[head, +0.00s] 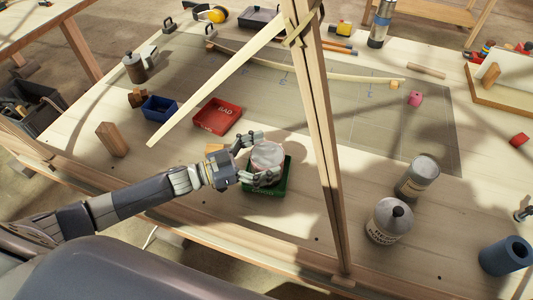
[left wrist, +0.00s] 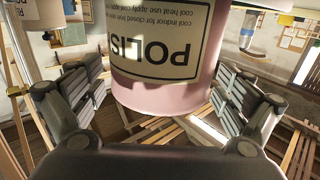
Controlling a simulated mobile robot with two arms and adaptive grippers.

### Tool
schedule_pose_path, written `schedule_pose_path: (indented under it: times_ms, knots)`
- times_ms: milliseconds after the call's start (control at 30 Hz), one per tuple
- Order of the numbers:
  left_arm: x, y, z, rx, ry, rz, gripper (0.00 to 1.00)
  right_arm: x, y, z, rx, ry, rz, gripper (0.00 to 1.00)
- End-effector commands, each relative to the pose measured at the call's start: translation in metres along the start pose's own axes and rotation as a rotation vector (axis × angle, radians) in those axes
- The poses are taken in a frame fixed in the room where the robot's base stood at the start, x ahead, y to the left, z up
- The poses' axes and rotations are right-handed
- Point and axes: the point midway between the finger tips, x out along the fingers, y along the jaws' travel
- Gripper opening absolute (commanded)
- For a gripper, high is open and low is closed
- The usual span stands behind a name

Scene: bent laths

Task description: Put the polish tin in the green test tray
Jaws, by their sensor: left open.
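The polish tin (head: 268,156), pale with a pinkish end, is at the green test tray (head: 254,191), overlapping its inside in the head view. Whether its base touches the tray floor is hidden. My left gripper (head: 264,158) is open, with its fingers around the tin. In the left wrist view the tin (left wrist: 165,94) fills the space between the spread fingers, its label upside down, with gaps visible at both sides. My right gripper is not in view.
A red tray marked BAD (head: 218,117) and a blue tray (head: 159,108) stand farther back. A wooden post (head: 325,160) rises just right of the green tray. A pale lath (head: 215,86) slants above the trays.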

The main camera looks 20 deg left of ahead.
Motion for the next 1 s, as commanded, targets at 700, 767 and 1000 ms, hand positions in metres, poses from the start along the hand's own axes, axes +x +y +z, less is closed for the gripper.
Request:
schedule_pose_path:
  times_ms: [700,767,1000]
  knots:
    - [-0.068,0.0,0.0,-0.001,-0.003,0.0,0.95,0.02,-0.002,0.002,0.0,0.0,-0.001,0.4]
    - [-0.072,0.0,-0.001,0.0,-0.001,0.0,0.95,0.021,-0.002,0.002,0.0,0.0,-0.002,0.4]
    - [-0.075,0.0,-0.003,-0.001,0.001,0.0,0.95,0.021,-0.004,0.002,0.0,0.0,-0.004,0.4]
